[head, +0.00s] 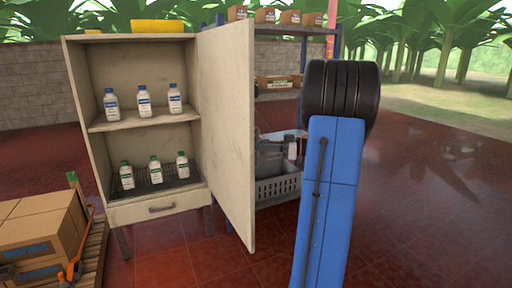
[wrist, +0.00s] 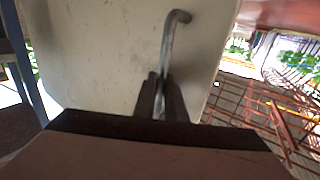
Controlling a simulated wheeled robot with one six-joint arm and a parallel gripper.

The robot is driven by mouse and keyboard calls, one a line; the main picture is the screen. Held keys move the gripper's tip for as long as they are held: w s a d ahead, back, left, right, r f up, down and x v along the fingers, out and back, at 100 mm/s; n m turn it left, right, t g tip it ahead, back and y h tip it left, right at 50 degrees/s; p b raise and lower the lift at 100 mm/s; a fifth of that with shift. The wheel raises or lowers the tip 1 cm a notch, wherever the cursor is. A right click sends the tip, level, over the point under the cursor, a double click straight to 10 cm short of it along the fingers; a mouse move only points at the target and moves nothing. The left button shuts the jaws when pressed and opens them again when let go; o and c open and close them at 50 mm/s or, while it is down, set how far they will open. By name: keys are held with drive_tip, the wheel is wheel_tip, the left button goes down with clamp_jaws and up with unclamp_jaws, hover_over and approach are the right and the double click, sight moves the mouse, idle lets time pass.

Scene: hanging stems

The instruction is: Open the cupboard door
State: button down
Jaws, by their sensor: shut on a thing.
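The cupboard (head: 127,120) stands left of centre in the head view, its front uncovered. Its pale door (head: 226,130) is hinged on the right side and stands wide open, swung out towards the camera. In the wrist view the door's pale face (wrist: 95,50) fills the upper middle. A bent metal handle (wrist: 175,35) runs down it between the dark fingers of my gripper (wrist: 160,95), which is shut on it. In the head view the handle is hidden on the far side of the door, and my gripper cannot be made out clearly.
Two shelves hold white bottles, blue-capped (head: 143,101) above and green-capped (head: 155,170) below. A drawer (head: 160,208) sits beneath. Cardboard boxes (head: 42,235) lie on a pallet at front left. A grey crate (head: 278,187) and a rack are behind the door. The red floor at right is clear.

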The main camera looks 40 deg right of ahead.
drive_tip(key=c, duration=1.8)
unclamp_jaws()
drive_tip(key=shift+s, duration=0.1)
drive_tip(key=v, duration=1.7)
drive_tip(key=shift+s+d, duration=0.1)
drive_tip(key=shift+d, duration=0.1)
